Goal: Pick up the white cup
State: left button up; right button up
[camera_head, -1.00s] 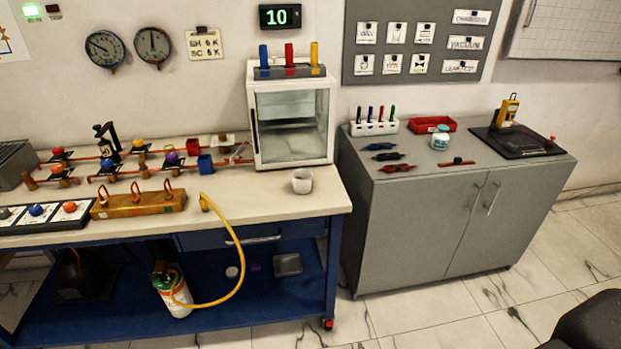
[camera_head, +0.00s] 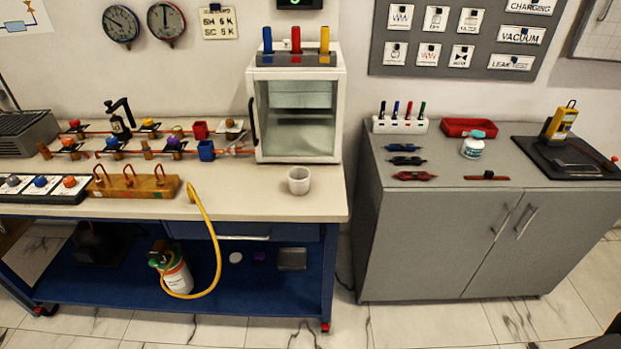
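The white cup (camera_head: 299,181) stands upright on the beige bench top (camera_head: 255,205), near its right end. It is in front of the white glass-doored cabinet (camera_head: 345,100), apart from it. Its open mouth faces up and nothing touches it. Neither of my grippers shows in the head view.
A yellow hose (camera_head: 217,245) hangs over the bench's front edge, left of the cup. A wooden block with hooks (camera_head: 135,188) lies further left. A grey cupboard (camera_head: 440,240) stands to the right across a narrow gap. Bench top around the cup is clear.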

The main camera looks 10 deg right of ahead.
aim_at(299, 177)
jog(key=i+l, duration=0.1)
jog(key=l, duration=0.55)
jog(key=i+l+u, duration=0.15)
jog(key=l, duration=1.1)
jog(key=i+u, duration=0.05)
